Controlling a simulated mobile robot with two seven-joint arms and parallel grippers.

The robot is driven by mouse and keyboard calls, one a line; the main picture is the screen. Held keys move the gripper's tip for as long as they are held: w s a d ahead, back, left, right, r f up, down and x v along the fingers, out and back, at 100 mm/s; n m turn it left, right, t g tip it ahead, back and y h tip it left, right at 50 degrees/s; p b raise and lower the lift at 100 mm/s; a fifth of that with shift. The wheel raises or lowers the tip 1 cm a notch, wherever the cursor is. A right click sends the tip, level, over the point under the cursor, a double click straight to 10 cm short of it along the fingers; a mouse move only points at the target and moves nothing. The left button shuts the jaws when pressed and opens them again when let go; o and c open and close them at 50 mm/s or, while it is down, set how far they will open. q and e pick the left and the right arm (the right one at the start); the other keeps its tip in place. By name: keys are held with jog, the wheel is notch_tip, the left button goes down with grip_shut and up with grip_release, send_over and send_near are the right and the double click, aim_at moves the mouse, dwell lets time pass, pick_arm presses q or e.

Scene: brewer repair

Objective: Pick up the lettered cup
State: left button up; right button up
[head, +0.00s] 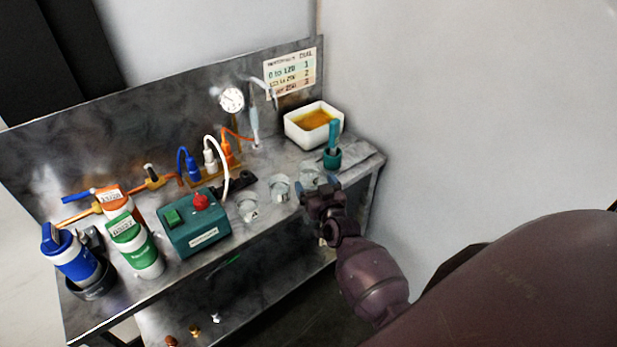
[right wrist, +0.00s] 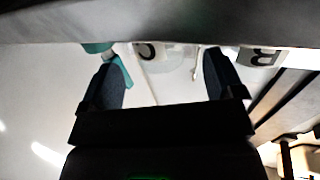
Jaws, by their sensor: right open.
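Three clear cups stand in a row at the front right of the bench: the cup marked A (head: 247,209), a middle cup (head: 279,188) and a right cup (head: 310,176). In the right wrist view the letter C is on one cup (right wrist: 165,55) and B on another cup (right wrist: 262,57). My right gripper (head: 319,186) is open and empty at the bench's front edge, just in front of the right cup. In the right wrist view the C cup lies ahead, between the two fingers (right wrist: 166,80). My left gripper is out of view.
A teal pot (head: 332,158) with a handle stands just behind the right cup, near a white tray (head: 296,130) of amber stuff. A teal box (head: 194,230) with a red knob stands left of the cups. Bottles (head: 134,244) stand further left.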

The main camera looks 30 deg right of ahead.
aim_at(313, 178)
jog(key=shift+x, duration=2.75)
jog(key=shift+s+d, duration=0.1)
jog(key=shift+r, duration=0.1)
jog(key=c, duration=1)
